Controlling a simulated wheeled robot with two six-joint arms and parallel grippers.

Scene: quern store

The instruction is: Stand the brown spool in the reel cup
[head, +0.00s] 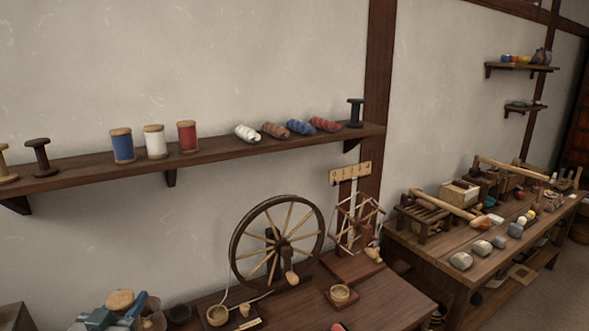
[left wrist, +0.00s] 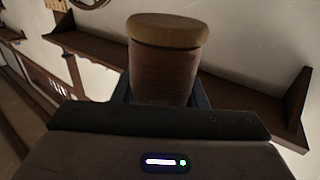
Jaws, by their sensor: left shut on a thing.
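The brown spool (left wrist: 165,75) stands out of my left gripper (left wrist: 160,96) in the left wrist view, brown-wound with a tan wooden end. In the head view, the left gripper (head: 119,314) is at the bottom left, shut on the spool, whose tan top (head: 119,299) shows between the blue-grey fingers. A small round cup (head: 341,294) sits on a wooden base in front of the yarn reel (head: 354,222), right of the spinning wheel and well right of the gripper; it looks like the reel cup.
The spinning wheel (head: 277,243) stands between my left gripper and the reel, with another small cup (head: 218,315) at its foot. A wall shelf (head: 215,155) above holds spools and yarn. A cluttered workbench (head: 440,262) is at right. The table's front right (head: 395,300) looks bare.

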